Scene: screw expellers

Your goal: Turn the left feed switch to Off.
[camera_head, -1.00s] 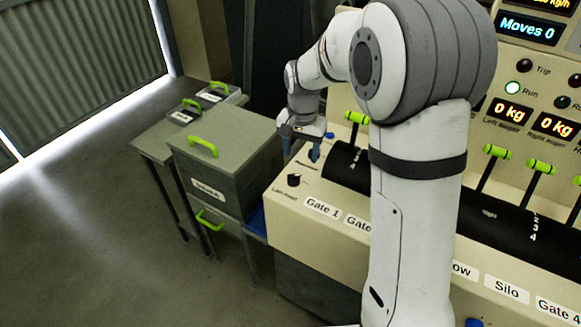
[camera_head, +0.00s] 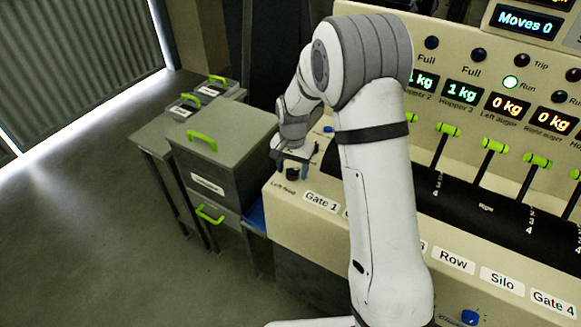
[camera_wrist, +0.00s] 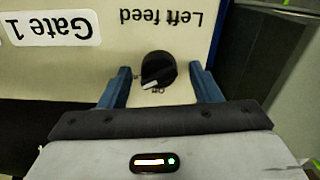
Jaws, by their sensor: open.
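The left feed switch is a black rotary knob (camera_wrist: 158,70) with a white pointer mark, on the cream panel beside the upside-down "Left feed" label (camera_wrist: 161,17). Its pointer faces the lower left in the wrist view, close to the small "Off" mark (camera_wrist: 158,90); I cannot tell if it lines up exactly. My gripper (camera_wrist: 161,66) is open, with one blue finger on each side of the knob and a gap on both sides. In the head view the knob (camera_head: 292,173) shows just below my gripper (camera_head: 293,164).
The "Gate 1" label (camera_wrist: 48,28) lies beside the switch on the panel. Grey boxes with green handles (camera_head: 225,150) stand left of the console. Green-tipped levers (camera_head: 490,146) stand along the console to the right.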

